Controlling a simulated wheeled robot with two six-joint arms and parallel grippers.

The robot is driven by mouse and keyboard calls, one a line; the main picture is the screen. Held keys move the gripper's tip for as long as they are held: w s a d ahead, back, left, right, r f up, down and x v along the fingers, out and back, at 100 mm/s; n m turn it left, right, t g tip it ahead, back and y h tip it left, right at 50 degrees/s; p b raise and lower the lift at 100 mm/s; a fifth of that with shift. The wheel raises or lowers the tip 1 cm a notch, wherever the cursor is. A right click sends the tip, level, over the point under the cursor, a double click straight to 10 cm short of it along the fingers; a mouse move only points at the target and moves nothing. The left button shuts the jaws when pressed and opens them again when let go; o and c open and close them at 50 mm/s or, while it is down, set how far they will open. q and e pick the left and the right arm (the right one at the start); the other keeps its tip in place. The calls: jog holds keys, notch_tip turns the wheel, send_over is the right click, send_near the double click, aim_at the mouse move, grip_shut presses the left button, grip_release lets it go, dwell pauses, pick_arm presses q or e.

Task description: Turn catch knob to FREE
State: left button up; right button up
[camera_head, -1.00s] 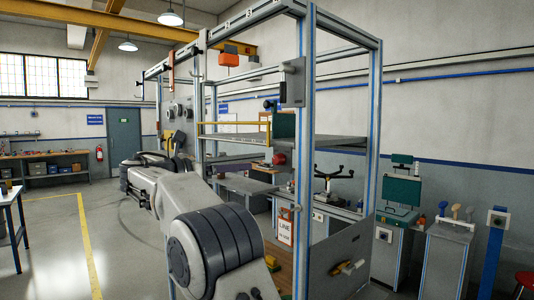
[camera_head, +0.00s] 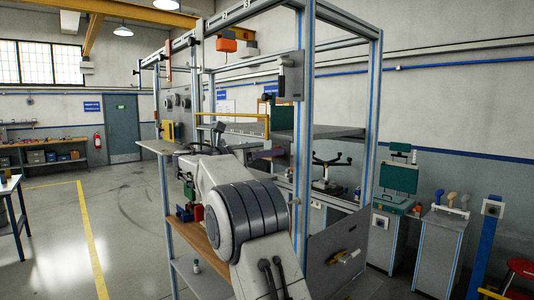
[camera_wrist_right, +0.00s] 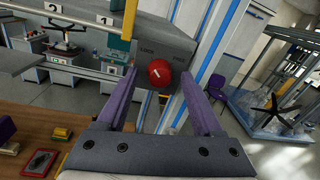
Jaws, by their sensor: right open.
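The catch knob (camera_wrist_right: 160,73) is a red round knob with a pale mark on its face, on the front of a grey box (camera_wrist_right: 170,38) with small printed labels. In the right wrist view it lies between the two purple fingers of my open right gripper (camera_wrist_right: 158,74); I cannot tell whether they touch it. In the head view, purple of my right gripper (camera_head: 268,153) shows beside the frame post, and the knob is not clearly visible there. My left gripper is not in view.
Blue-striped aluminium posts (camera_head: 300,130) stand close beside my right gripper. A yellow bar (camera_wrist_right: 129,20) hangs close to the left finger. A wooden bench top (camera_wrist_right: 60,125) with small parts lies below. A shelf (camera_head: 330,131) spans the frame.

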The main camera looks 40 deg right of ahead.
grip_shut()
jog(key=shift+m, duration=0.3)
jog(key=m+b, duration=0.2)
jog(key=m, duration=0.3)
jog(key=m+b, duration=0.2)
jog(key=m, duration=0.4)
jog(key=m+t+b, duration=0.1)
jog(key=m+b, duration=0.2)
jog(key=m, duration=0.2)
jog(key=shift+s+m+y, duration=0.25)
jog(key=shift+m+y, duration=0.05)
jog(key=shift+y, duration=0.1)
dwell(0.5)
